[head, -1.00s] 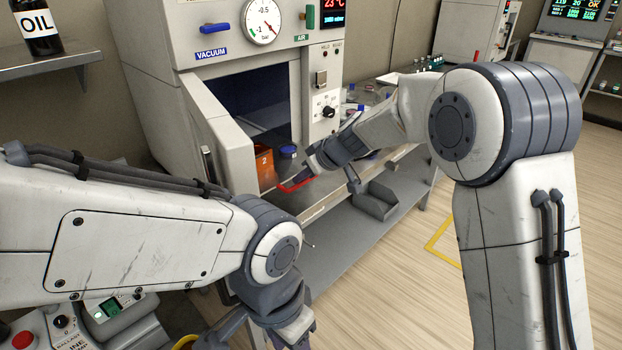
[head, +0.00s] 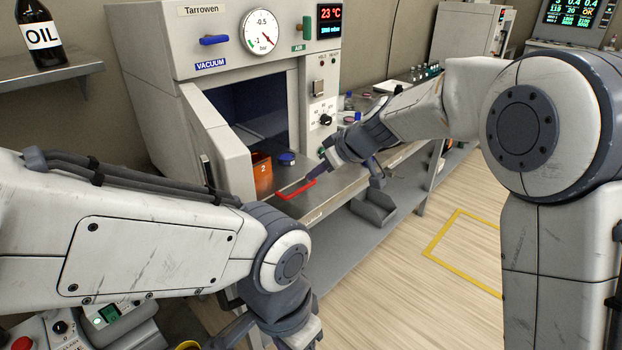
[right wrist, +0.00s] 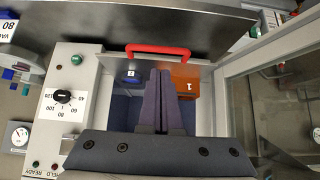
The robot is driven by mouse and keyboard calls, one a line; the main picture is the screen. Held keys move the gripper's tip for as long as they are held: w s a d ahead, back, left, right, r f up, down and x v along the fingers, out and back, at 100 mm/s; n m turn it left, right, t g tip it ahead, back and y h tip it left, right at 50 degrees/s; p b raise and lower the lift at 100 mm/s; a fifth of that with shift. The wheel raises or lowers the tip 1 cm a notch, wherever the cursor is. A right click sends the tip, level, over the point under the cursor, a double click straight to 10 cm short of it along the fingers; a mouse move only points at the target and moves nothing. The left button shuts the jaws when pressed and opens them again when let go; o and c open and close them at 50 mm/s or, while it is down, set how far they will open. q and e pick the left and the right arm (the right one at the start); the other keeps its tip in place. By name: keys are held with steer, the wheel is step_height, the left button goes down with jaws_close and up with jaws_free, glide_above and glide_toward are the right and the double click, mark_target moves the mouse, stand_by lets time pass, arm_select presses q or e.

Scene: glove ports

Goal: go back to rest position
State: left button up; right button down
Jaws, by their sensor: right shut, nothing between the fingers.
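My right gripper (head: 315,173) reaches in from the right, in front of the open vacuum cabinet (head: 262,65). In the right wrist view its two dark fingers (right wrist: 165,100) lie together with nothing between them. A red handle (head: 296,190) sits at the front edge of the cabinet's shelf, close to the fingertips in the head view. In the right wrist view the red handle (right wrist: 158,50) is beyond the fingertips. My left gripper (head: 268,338) hangs at the bottom edge, partly cut off, and its fingertips do not show clearly.
The cabinet door (head: 215,150) is swung open at left. The floor at right (head: 420,300) is clear.

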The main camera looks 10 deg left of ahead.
steer(key=s+r+g+h+p, duration=0.1)
steer(key=s+r+g+p, duration=0.15)
steer(key=s, duration=0.65)
steer(key=s+r+g+p, duration=0.1)
steer(key=s+r+p, duration=0.15)
steer(key=s, duration=0.55)
arm_select(q)
step_height(320, 180, up, 10)
steer(key=p, duration=0.5)
steer(key=shift+s+d+r, duration=0.15)
steer(key=shift+d+r, duration=0.1)
arm_select(e)
steer(key=s+d+m+h, duration=0.1)
steer(key=s+d, duration=0.2)
steer(key=s, duration=0.3)
steer(key=s+d+f+m+g+h, duration=0.1)
steer(key=s+d+h, duration=0.1)
steer(key=s+d, duration=0.2)
steer(key=s+d+m+g+h, duration=0.1)
steer(key=s+d, duration=0.2)
steer(key=s, duration=0.6)
steer(key=shift+s+d+f+h, duration=0.2)
steer(key=shift+f+h, duration=0.1)
steer(key=shift+f, duration=0.1)
